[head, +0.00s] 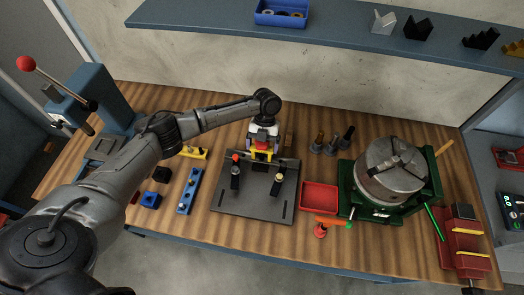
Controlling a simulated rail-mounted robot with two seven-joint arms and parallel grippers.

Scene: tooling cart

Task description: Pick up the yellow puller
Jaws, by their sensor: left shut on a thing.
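My left arm reaches in from the left to the middle of the bench. My left gripper (264,138) points down near the back edge of a dark grey plate (233,207). The gripper hides the puller's upper part. I cannot tell whether its lower end touches the plate. My right gripper is not in view.
Black clamps (277,184) stand on the plate. To the left are a yellow bar (193,153) and a blue bar (189,191). To the right are dark tool holders (331,146), a red tray (320,198) and a large chuck on a green base (390,170).

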